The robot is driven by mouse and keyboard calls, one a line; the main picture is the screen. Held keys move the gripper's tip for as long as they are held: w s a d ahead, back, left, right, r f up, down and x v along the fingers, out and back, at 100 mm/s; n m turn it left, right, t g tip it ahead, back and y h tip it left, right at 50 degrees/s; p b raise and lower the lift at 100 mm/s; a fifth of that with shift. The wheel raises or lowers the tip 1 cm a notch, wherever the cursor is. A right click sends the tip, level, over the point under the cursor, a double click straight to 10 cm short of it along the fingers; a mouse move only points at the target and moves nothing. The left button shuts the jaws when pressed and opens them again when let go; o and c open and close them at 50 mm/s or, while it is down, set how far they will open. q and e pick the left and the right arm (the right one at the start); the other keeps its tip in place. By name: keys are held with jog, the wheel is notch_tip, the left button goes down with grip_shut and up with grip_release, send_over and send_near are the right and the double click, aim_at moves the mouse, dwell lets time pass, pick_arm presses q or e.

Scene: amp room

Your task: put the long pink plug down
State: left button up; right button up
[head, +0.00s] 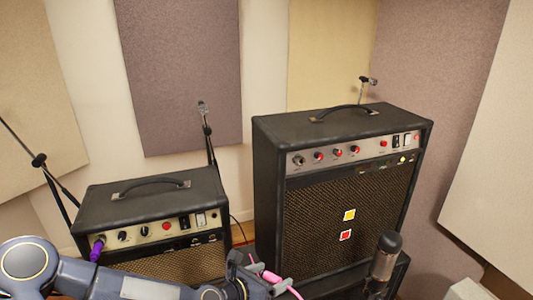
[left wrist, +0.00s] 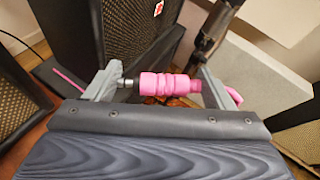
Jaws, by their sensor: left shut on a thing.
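The long pink plug (left wrist: 168,87) lies crosswise between the fingers of my left gripper (left wrist: 160,86) in the left wrist view, its metal tip to the left. In the head view, the left gripper (head: 256,277) is low in the middle, in front of the large amp, with part of the pink plug (head: 270,277) showing at its fingers. The gripper is shut on the plug. Pink cable (left wrist: 235,96) shows beyond the right finger. My right gripper is not in view.
A small amp (head: 150,205) with a purple plug (head: 96,250) in its panel stands left. A large amp (head: 335,180) with yellow and red stickers stands right. A microphone (head: 385,258) stands close in front of it. Microphone stands rise behind the amps.

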pick_arm(q)
jog(key=s+a+f+n+t+y, duration=0.15)
jog(key=a+n+y, duration=0.3)
jog(key=a, duration=0.55)
jog(key=a+f+n+t+y, duration=0.25)
jog(key=a+n+y, duration=0.2)
jog(key=a, duration=0.45)
jog(key=s+a+f, duration=0.1)
jog(key=s+f, duration=0.3)
jog(key=shift+s+a+f+y, duration=0.15)
jog(key=shift+s+a+y, duration=0.1)
jog(key=shift+a+y, duration=0.15)
